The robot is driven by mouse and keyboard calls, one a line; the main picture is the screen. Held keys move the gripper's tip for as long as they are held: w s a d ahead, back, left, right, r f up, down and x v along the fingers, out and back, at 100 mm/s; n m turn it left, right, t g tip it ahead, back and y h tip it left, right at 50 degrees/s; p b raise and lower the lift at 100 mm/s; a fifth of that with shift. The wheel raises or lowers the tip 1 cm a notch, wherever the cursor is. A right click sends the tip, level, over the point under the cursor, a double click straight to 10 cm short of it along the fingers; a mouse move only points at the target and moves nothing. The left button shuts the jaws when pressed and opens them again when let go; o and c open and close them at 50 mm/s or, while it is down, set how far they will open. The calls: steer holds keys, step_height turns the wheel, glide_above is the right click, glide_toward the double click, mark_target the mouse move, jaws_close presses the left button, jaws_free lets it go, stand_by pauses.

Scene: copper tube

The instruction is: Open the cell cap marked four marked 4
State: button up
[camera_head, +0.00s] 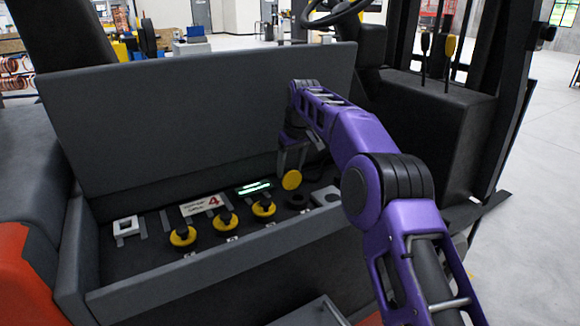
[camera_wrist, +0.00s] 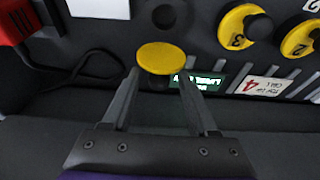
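A yellow cap (camera_head: 291,180) stands tilted up beside a dark round opening (camera_head: 297,200) at the right of the row. Its yellow face points toward the head camera, and its number is not visible. In the wrist view this cap (camera_wrist: 161,58) is at the fingertips, with its dark knob between the fingers. The opening (camera_wrist: 163,15) shows just above it. My gripper (camera_wrist: 159,75) has its fingers apart, one on each side of the knob. Contact with the cap cannot be told. A white sign with a red 4 (camera_head: 213,202) lies behind the row.
Yellow caps marked 3 (camera_wrist: 237,27) and 2 (camera_wrist: 299,38) lie flat beside it. A green-lit label (camera_head: 253,187) is behind the row. A raised dark lid (camera_head: 190,110) stands behind the bay, and the bay's front wall (camera_head: 200,280) runs along the near side.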

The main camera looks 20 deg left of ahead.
steer(key=shift+r, duration=0.1)
steer(key=v, duration=1.2)
